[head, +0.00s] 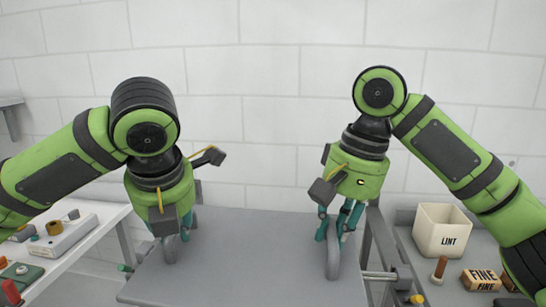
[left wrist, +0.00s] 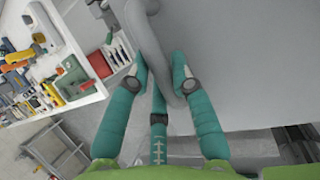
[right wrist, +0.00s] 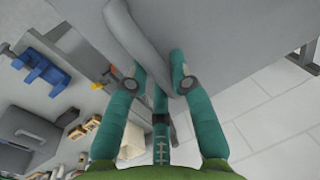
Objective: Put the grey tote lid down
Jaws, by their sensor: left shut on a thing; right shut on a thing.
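The grey tote lid (head: 248,262) is a broad flat panel in the lower middle of the head view, with a raised handle near each side. My left gripper (head: 172,240) is shut on the left handle. In the left wrist view its teal fingers (left wrist: 168,88) close around the grey bar (left wrist: 143,40). My right gripper (head: 338,232) is shut on the right handle (head: 333,262). In the right wrist view its fingers (right wrist: 160,85) close around the other bar (right wrist: 135,38). What lies beneath the lid is hidden.
A white bench (head: 80,245) with tools stands at the left. At the right a grey surface holds a white LINT bin (head: 441,230), a wooden-handled tool (head: 438,270) and a FINE block (head: 481,280). A metal frame (head: 383,245) stands close to the lid's right edge. A white block wall is behind.

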